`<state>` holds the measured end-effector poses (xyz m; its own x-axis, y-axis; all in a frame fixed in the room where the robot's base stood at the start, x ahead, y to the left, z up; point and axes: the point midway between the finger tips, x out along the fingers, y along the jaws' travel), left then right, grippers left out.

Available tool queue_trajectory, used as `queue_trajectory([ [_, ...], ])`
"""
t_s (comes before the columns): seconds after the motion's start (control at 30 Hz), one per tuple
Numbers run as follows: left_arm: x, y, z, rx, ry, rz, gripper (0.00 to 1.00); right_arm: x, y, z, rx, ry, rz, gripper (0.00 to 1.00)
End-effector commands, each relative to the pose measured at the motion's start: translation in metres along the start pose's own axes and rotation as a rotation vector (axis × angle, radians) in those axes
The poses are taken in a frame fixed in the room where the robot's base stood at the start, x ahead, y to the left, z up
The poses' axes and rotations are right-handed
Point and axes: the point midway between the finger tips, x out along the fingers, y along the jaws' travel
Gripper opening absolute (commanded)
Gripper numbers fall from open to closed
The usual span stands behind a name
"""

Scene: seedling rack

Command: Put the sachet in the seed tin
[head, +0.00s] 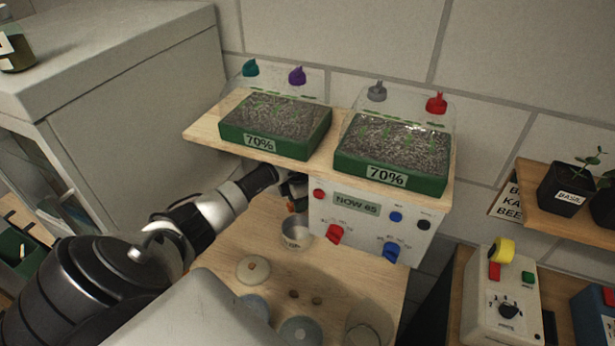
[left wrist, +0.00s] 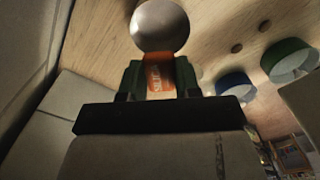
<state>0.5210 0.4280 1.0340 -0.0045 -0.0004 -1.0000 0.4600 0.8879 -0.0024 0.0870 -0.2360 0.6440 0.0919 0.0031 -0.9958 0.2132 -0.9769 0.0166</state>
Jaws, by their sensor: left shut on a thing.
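My left gripper (head: 294,192) reaches in under the shelf and is shut on the orange sachet (head: 291,207), beside the control box. In the left wrist view the gripper (left wrist: 160,82) has dark fingers on both sides of the sachet (left wrist: 160,75), which shows white lettering. A round, silvery tin (head: 296,243), apparently the seed tin, stands on the wooden bench below the gripper. In the left wrist view the tin (left wrist: 160,25) lies just beyond the sachet's end. I cannot tell whether the sachet is directly over it. My right gripper is not in view.
The control box (head: 370,222) stands close right of the gripper. Two green seedling trays (head: 262,145) sit on the shelf above.

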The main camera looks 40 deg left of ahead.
Motion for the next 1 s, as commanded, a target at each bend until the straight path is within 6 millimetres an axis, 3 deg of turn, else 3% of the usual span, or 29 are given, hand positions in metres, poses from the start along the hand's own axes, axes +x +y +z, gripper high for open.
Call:
queue_trajectory([
  [0.27, 0.012, 0.0, 0.0, 0.0, 0.0, -0.001, 0.11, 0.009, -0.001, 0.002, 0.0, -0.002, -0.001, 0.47],
  [1.0, 0.097, 0.0, 0.0, -0.001, -0.001, -0.001, 0.11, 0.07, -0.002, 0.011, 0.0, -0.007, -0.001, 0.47],
])
